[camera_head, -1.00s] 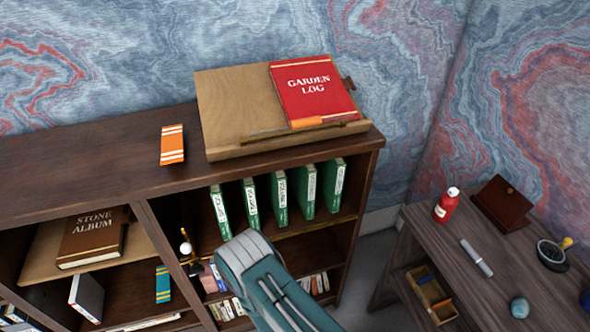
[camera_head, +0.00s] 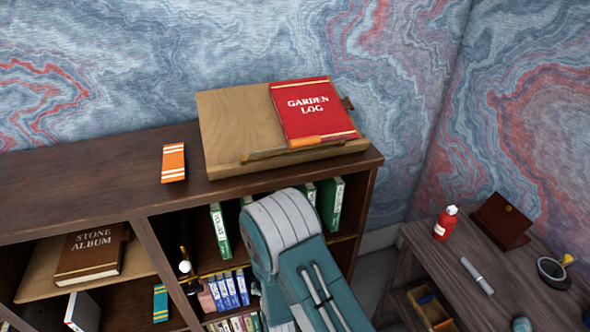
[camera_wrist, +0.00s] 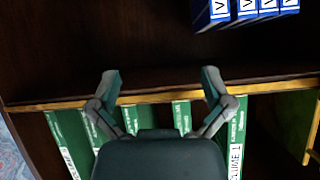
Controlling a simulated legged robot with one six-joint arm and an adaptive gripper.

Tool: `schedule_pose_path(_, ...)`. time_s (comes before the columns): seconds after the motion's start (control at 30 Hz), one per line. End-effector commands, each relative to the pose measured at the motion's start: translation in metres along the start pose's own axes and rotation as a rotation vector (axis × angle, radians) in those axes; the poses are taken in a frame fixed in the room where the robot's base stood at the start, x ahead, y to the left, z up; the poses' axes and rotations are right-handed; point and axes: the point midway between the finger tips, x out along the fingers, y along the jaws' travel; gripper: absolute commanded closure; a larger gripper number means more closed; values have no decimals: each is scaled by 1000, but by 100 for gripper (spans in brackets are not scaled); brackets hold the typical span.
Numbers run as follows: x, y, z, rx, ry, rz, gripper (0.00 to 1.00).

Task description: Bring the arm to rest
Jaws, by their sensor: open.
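My gripper (camera_wrist: 160,84) shows in the wrist view with its two fingers spread apart and nothing between them. It faces the bookcase shelf, with a brass-coloured shelf edge (camera_wrist: 275,87) behind the fingers. Green volumes (camera_wrist: 67,130) show behind and beside the fingers. Whether the fingers touch anything cannot be told. In the head view my teal and grey arm rises from the bottom in front of the bookcase (camera_head: 100,217), covering part of the green volumes (camera_head: 220,230). The gripper itself is hidden there.
A red Garden Log (camera_head: 312,112) rests on a wooden slanted stand (camera_head: 228,125) atop the bookcase, beside an orange book (camera_head: 173,163). Blue volumes (camera_head: 228,290) stand on the lower shelf. At right, a desk (camera_head: 440,262) holds a red bottle (camera_head: 445,223) and a silver tube (camera_head: 477,276).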

Motion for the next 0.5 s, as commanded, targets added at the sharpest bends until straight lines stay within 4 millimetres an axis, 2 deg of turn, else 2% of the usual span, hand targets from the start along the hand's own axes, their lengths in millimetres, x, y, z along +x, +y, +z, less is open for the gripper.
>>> schedule_pose_path(0.03, -4, 3, -22, 15, -7, 3, 0)
schedule_pose_path(0.1, -10, 7, -44, 29, -31, 5, 0)
schedule_pose_path(0.27, -30, 18, -92, 55, -82, 10, 0)
schedule_pose_path(0.5, -76, 41, -154, 78, -156, 19, 0)
